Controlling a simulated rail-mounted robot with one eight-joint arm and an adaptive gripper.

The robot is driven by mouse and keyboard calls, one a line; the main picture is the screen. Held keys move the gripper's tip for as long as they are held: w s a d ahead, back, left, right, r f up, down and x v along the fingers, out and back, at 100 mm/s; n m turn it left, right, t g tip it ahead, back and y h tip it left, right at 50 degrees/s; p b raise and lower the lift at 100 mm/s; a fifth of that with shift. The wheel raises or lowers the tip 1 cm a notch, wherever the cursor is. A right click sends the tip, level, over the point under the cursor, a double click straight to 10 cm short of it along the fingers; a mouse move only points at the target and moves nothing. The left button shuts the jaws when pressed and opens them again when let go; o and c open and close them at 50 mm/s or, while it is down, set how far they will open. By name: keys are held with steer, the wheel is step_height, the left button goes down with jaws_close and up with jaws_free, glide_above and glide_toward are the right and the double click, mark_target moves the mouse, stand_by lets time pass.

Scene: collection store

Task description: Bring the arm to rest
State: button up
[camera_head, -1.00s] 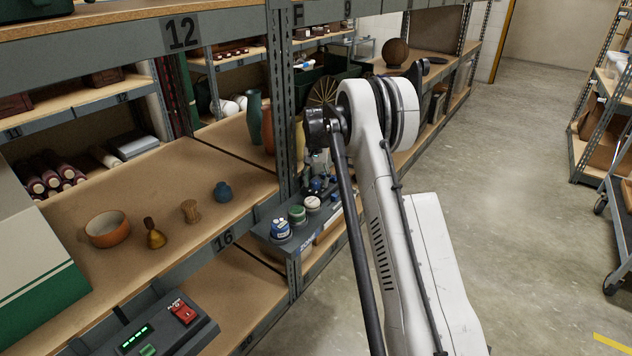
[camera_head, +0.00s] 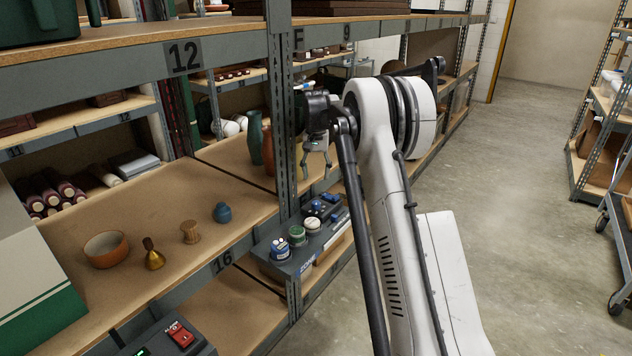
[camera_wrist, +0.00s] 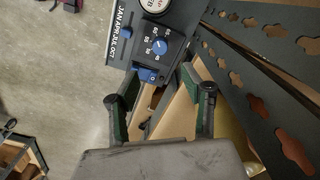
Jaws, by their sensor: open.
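My gripper (camera_head: 316,160) hangs at the end of my arm, in front of the shelf upright and above the dark control box (camera_head: 300,240) with knobs and dials. It points downward and holds nothing that I can see. In the wrist view my gripper's two fingers (camera_wrist: 161,102) stand apart, with the control box (camera_wrist: 150,45), its blue switch and a white-marked dial just beyond them. My white arm runs up from the lower right of the head view.
A shelf (camera_head: 120,215) at left holds an orange bowl (camera_head: 106,250), a brass bell (camera_head: 153,255), a wooden spool (camera_head: 190,232) and a small blue pot (camera_head: 222,212). A steel upright (camera_head: 283,110) stands beside my gripper. The floor aisle (camera_head: 510,200) at right is clear; a cart stands beyond.

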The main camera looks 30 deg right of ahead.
steer(key=shift+r, duration=0.2)
stand_by(0.4)
steer(key=s+a+r+n+t+p, duration=0.2)
steer(key=s+a+r, duration=0.5)
steer(key=s+r, duration=0.3)
steer(key=s+a+r+n+t+p, duration=0.1)
steer(key=s+a+r+p, duration=0.1)
steer(key=s+a+r, duration=0.8)
steer(key=s+a+f+n+t+p, duration=0.1)
steer(key=s+a+t+p, duration=0.1)
steer(key=s, duration=1.1)
steer(key=s+a+f+n+t+p, duration=0.1)
steer(key=s+a, duration=0.4)
steer(key=s, duration=0.8)
steer(key=shift+s+n+t+p, duration=0.15)
steer(key=shift+n+t+p, duration=0.45)
steer(key=shift+n+p, duration=0.1)
